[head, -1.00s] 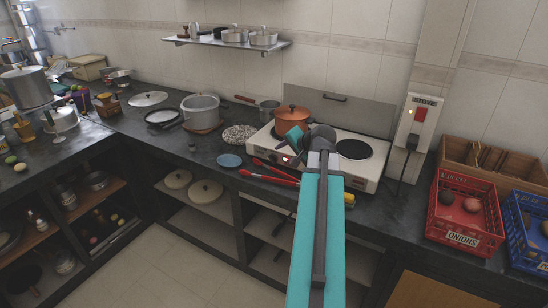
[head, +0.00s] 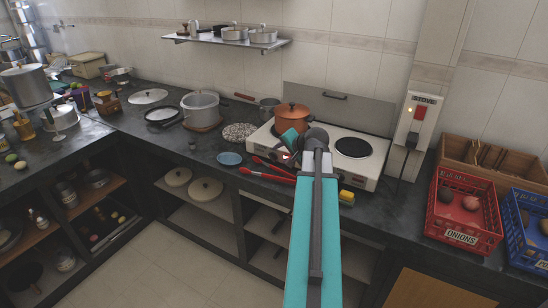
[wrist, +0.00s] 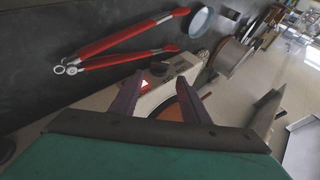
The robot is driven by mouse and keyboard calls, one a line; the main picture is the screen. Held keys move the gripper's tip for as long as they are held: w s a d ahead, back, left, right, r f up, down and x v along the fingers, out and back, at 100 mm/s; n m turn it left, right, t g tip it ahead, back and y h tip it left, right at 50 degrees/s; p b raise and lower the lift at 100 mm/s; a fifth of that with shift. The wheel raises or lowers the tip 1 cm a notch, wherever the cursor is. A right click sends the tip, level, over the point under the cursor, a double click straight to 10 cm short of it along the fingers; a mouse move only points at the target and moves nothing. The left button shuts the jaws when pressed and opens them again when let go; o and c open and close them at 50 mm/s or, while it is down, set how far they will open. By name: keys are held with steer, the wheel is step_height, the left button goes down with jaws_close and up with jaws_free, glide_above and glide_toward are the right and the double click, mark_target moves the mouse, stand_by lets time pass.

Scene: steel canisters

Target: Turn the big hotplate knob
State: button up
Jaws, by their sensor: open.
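The white hotplate (head: 368,169) stands on the dark counter, with an orange pot (head: 292,116) on its left burner. In the head view my gripper (head: 287,148) is at the left part of the hotplate's front and hides some of the panel. In the wrist view my gripper (wrist: 155,84) is open, with its two fingers apart and nothing clearly between them. The panel shows beyond the fingertips, with a red mark (wrist: 145,84) and a dark knob-like shape (wrist: 180,64). I cannot tell whether a finger touches the knob.
A red crate (head: 465,215) is at right.

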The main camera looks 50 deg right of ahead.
mark_target(271, 157)
steer(key=shift+p+x, duration=0.6)
steer(key=shift+x, duration=4.2)
steer(key=shift+c, duration=0.2)
steer(key=c, duration=0.7)
steer(key=shift+w+d+r, duration=0.1)
steer(key=shift+c, duration=0.2)
